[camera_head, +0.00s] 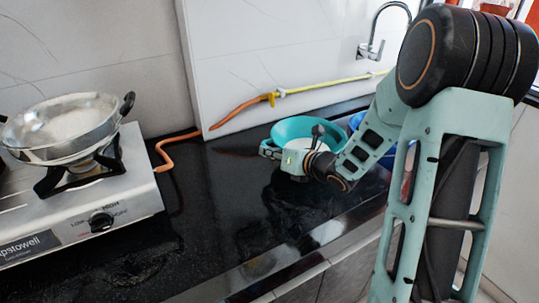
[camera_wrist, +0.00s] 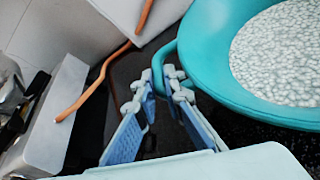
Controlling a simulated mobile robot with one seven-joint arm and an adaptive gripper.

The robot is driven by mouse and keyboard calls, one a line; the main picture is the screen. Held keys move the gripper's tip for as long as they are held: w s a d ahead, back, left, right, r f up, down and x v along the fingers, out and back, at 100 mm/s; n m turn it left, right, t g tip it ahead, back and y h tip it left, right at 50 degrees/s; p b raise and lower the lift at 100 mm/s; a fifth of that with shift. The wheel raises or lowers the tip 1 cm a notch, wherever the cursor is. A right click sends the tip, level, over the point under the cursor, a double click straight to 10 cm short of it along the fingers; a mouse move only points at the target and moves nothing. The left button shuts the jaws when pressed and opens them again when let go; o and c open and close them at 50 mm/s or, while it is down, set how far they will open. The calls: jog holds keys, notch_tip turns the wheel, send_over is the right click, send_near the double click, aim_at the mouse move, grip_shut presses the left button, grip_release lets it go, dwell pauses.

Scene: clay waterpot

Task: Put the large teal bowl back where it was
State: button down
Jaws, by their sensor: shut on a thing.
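The large teal bowl (camera_head: 290,127) is at the back of the black counter, partly behind my gripper (camera_head: 270,150). In the wrist view the bowl (camera_wrist: 208,72) fills the upper right, with white speckled material inside. A curved teal handle stands out from its left rim. My gripper (camera_wrist: 164,88) is shut on this handle, with one fingertip on each side. I cannot tell whether the bowl's base touches the counter.
A gas stove (camera_head: 130,180) with a metal pan (camera_head: 62,125) stands at the left. An orange hose (camera_head: 165,152) runs along the counter by the wall. A blue object (camera_head: 357,122) is partly hidden behind my arm. A faucet (camera_head: 372,48) is at the back. The front counter is clear.

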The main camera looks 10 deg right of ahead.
jog(key=shift+f, duration=0.2)
jog(key=c, duration=2)
grip_release()
jog(key=shift+s+d, duration=0.1)
jog(key=shift+s, duration=0.05)
jog(key=v, duration=1.1)
jog(key=shift+s+d+r+p, duration=0.1)
jog(key=shift+s+r+p, duration=0.15)
jog(key=shift+s+p, duration=0.1)
